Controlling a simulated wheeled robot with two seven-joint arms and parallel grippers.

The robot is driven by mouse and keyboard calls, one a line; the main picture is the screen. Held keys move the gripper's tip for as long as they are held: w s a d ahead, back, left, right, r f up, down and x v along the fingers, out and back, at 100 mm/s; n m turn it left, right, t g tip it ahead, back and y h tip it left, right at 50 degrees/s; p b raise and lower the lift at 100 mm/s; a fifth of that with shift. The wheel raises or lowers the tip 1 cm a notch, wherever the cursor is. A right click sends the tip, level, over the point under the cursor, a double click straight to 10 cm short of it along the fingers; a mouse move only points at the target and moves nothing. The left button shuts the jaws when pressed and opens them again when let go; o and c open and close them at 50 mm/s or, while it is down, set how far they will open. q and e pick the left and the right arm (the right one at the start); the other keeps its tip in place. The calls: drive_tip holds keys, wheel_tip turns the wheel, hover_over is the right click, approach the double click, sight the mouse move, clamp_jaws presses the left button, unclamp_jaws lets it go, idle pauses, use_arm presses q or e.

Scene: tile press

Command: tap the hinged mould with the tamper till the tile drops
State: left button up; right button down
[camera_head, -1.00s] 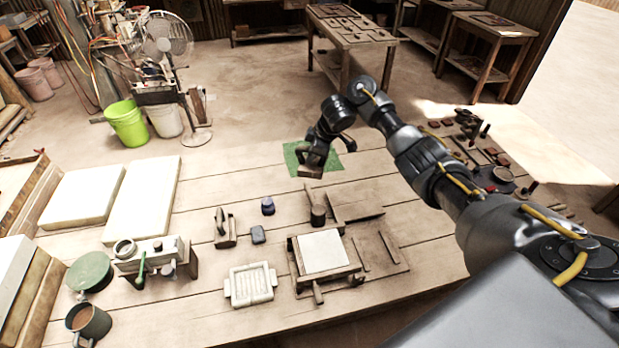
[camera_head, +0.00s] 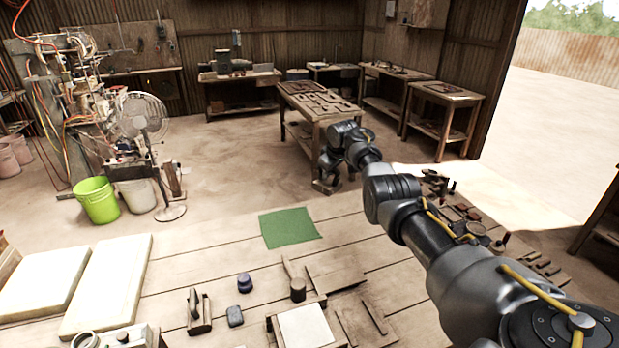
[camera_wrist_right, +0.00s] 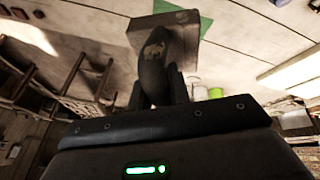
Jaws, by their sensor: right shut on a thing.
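My right gripper (camera_head: 327,178) is shut on the handle of the tamper, a wooden block with a dark grip. In the right wrist view the tamper's block (camera_wrist_right: 178,24) sticks out beyond the fingers. In the head view the tamper (camera_head: 322,187) is small and partly hidden by the gripper. It is held in the air, past the green cloth and well away from the mould. What looks like the hinged mould (camera_head: 273,329), a wooden frame with a pale square face, lies at the bottom of the head view, partly cut off. My left gripper is out of view.
A green cloth (camera_head: 288,228) lies on the bench. A wooden mallet-like tool (camera_head: 297,289), a dark jar (camera_head: 244,283), a grey block (camera_head: 235,316) and a handled tool (camera_head: 198,312) stand near the mould. Pale slabs (camera_head: 110,285) lie at left.

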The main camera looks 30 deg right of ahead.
drive_tip(key=s+d+f+m+h, duration=0.2)
drive_tip(key=s+d+m, duration=0.25)
drive_tip(key=s, duration=0.75)
drive_tip(key=s+a+f+n+y, duration=0.1)
drive_tip(key=s+a+f+n, duration=0.25)
drive_tip(key=a, duration=0.55)
drive_tip(key=s+a+f+n+y, duration=0.2)
drive_tip(key=s+a+f, duration=0.2)
drive_tip(key=a, duration=0.6)
drive_tip(key=s+a+f+n+y, duration=0.1)
drive_tip(key=s+a+f+n, duration=0.25)
drive_tip(key=a, duration=0.55)
use_arm(q)
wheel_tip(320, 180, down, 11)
drive_tip(key=b, duration=1.1)
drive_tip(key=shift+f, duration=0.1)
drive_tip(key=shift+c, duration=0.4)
use_arm(e)
drive_tip(key=s+a+f+n, duration=0.1)
drive_tip(key=s+a+f, duration=0.4)
drive_tip(key=s+a+f+n+y, duration=0.1)
drive_tip(key=s+a+f+n, duration=0.1)
drive_tip(key=s+a+f, duration=0.4)
drive_tip(key=shift+s, duration=0.1)
drive_tip(key=shift+r, duration=0.1)
